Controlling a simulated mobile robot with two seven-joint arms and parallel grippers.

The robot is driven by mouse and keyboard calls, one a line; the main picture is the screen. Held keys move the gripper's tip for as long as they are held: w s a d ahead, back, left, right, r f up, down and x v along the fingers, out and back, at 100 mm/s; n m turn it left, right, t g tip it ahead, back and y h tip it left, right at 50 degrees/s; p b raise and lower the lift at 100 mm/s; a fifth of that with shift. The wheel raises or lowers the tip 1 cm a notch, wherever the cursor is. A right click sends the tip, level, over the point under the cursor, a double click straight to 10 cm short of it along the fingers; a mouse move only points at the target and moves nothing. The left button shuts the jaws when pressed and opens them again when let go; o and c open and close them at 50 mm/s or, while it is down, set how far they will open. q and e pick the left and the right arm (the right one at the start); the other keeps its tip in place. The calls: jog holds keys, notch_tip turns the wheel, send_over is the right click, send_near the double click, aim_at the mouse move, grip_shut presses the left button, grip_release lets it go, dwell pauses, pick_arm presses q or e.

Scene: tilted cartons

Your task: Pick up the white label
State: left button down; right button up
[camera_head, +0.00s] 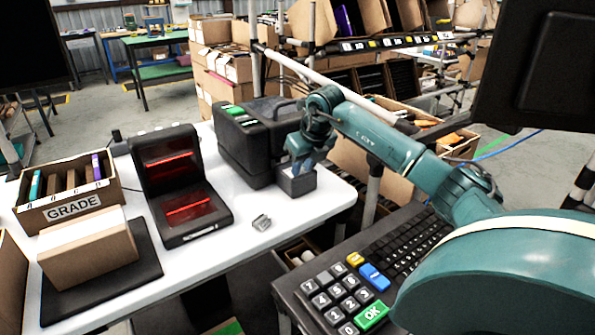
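My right gripper (299,168) reaches in from the right on a teal arm and points down. Its fingertips are at the small dark block (297,184) on the front right side of the black printer-like machine (252,140). The fingers are small and partly merge with the block, so I cannot tell whether they are open or shut. I cannot make out a loose white label; one at the fingertips could be hidden. My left gripper is out of view.
The white table (225,265) also carries a black scanner with red windows (180,185), a small grey metallic piece (261,222) and a brown carton (88,258) on a dark pad. A keypad (345,290) stands front right.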

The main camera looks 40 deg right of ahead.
jog(key=shift+c, duration=0.8)
